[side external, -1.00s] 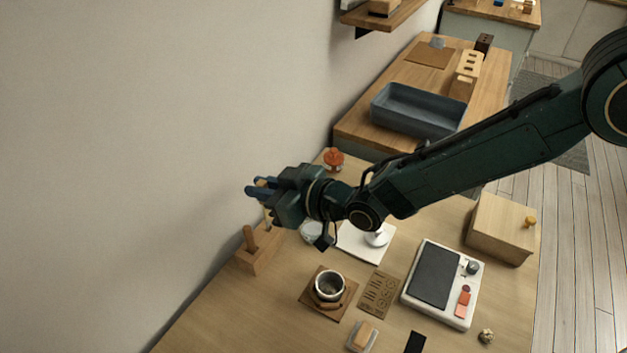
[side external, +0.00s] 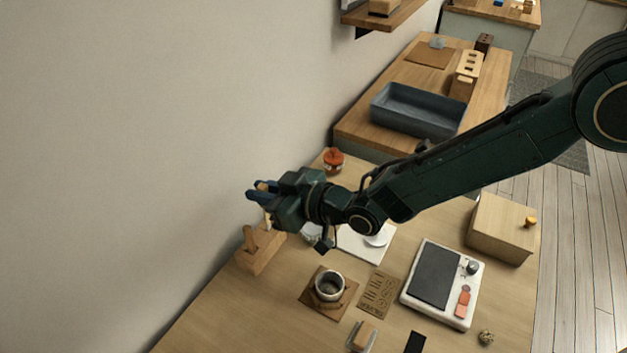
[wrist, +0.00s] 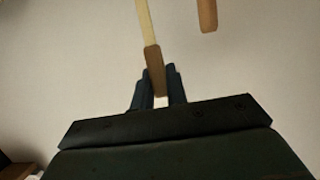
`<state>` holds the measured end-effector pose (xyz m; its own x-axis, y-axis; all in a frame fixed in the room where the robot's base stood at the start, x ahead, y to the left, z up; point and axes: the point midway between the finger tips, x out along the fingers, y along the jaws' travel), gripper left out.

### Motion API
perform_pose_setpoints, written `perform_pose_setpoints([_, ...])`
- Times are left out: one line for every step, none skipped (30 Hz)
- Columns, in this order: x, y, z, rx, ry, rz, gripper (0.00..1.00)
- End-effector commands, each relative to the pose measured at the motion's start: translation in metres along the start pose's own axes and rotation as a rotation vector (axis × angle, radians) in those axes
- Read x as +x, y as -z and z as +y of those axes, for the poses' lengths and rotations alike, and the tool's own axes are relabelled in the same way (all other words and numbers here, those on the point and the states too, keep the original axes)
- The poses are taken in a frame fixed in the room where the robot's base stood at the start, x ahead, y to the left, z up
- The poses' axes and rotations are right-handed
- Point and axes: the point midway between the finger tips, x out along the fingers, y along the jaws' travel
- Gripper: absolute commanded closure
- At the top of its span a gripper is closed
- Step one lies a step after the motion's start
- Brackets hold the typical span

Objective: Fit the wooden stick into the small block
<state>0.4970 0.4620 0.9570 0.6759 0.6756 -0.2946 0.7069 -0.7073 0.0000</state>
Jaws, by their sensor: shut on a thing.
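My gripper (side external: 260,188) is shut on a wooden stick (side external: 268,216) near the wall at the left of the table. In the wrist view, the gripper (wrist: 158,80) pinches the stick's brown handle (wrist: 154,68), and its pale shaft (wrist: 145,20) runs out of the top of the picture. In the side view the shaft points down toward a small wooden block (side external: 259,256) on the table. A brown peg (side external: 249,240) stands up from the block's left part. I cannot tell whether the stick's lower tip touches the block; the block's hole is not visible.
A cup (side external: 329,286) stands on a brown mat. A white board (side external: 365,249), a scale-like device (side external: 440,285) and a wooden box (side external: 500,228) are to the right. An orange-red jar (side external: 333,160) stands behind my gripper. The wall is close on the left.

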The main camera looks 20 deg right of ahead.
Motion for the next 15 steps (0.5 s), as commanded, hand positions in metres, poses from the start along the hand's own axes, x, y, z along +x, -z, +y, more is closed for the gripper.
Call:
perform_pose_setpoints([0.0,0.0001,0.0,0.0,0.0,0.0,1.0])
perform_pose_setpoints([0.0,0.0001,0.0,0.0,0.0,0.0,1.0])
perform_pose_setpoints([0.0,0.0,0.0,0.0,0.0,0.0,1.0])
perform_pose_setpoints([0.0,-0.0001,0.0,0.0,0.0,0.0,1.0])
perform_pose_setpoints([0.0001,-0.0003,0.0,0.0,0.0,0.0,1.0])
perform_pose_setpoints([0.0002,-0.0006,0.0,0.0,0.0,0.0,1.0])
perform_pose_setpoints([0.0003,-0.0009,0.0,0.0,0.0,0.0,1.0])
perform_pose_setpoints([0.0004,-0.0013,0.0,0.0,0.0,0.0,1.0])
perform_pose_setpoints([0.0006,-0.0019,0.0,0.0,0.0,0.0,1.0])
perform_pose_setpoints([0.0008,-0.0023,0.0,0.0,0.0,0.0,1.0])
perform_pose_setpoints([0.0009,-0.0028,0.0,0.0,0.0,0.0,1.0])
perform_pose_setpoints([0.0011,-0.0034,0.0,0.0,0.0,0.0,1.0])
perform_pose_setpoints([0.0013,-0.0039,0.0,0.0,0.0,0.0,1.0])
perform_pose_setpoints([0.0015,-0.0044,0.0,0.0,0.0,0.0,1.0])
perform_pose_setpoints([0.0017,-0.0051,0.0,0.0,0.0,0.0,1.0])
